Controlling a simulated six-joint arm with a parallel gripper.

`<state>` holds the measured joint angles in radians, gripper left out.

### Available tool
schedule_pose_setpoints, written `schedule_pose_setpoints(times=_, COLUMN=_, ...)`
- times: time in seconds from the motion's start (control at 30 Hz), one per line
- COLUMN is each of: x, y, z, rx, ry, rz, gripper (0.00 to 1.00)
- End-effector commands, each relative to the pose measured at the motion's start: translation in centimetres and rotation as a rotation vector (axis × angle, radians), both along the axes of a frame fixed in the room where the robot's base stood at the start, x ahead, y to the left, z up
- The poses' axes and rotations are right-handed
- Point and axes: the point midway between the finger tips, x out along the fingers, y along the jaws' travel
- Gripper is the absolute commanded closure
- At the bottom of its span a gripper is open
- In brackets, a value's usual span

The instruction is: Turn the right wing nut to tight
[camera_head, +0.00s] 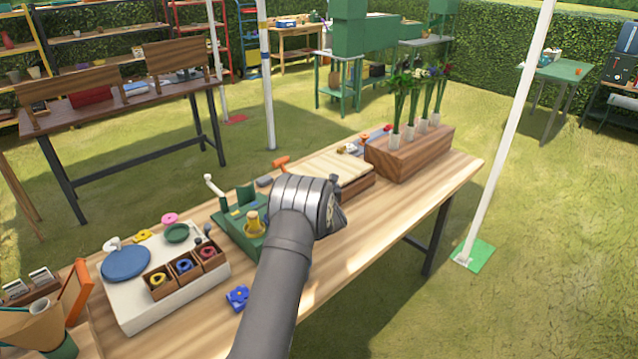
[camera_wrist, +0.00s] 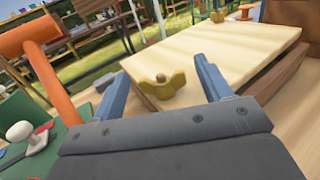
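A brass-yellow wing nut (camera_wrist: 161,84) with a small stud tip stands at the near edge of a pale wooden board (camera_wrist: 215,48) in the wrist view. The board also shows in the head view (camera_head: 338,168), lying on a darker wooden base. My gripper (camera_wrist: 160,68) is open, with one blue-grey finger on each side of the wing nut. The nut shows in the gap between the fingers, and no contact is visible. In the head view my arm hides the fingers and this wing nut.
An orange handle (camera_wrist: 47,52) rises close to my left finger; a green device (camera_head: 240,215) stands left of the board. A wooden flower block (camera_head: 410,155) is to its right. The table's front right (camera_head: 370,230) is clear.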

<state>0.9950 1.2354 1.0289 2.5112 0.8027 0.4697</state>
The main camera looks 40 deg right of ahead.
Motion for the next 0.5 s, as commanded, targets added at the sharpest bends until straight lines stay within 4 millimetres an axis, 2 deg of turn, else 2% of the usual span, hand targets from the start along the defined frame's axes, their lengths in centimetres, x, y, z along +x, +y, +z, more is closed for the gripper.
schedule_pose_setpoints(times=0.17, x=0.0, y=0.0, z=0.1, rx=0.001, ry=0.001, rz=0.0, gripper=0.29)
schedule_pose_setpoints(times=0.27, x=0.0, y=0.0, z=0.9, rx=0.0, ry=0.0, rz=0.0, gripper=0.29)
schedule_pose_setpoints(times=0.43, x=0.0, y=0.0, z=4.2, rx=-0.004, ry=-0.002, rz=0.0, gripper=0.29)
schedule_pose_setpoints(times=0.47, x=-0.3, y=-0.1, z=4.7, rx=-0.003, ry=-0.001, rz=-0.001, gripper=0.29)
schedule_pose_setpoints(times=0.5, x=-1.5, y=-0.4, z=5.1, rx=-0.002, ry=-0.001, rz=-0.005, gripper=0.29)
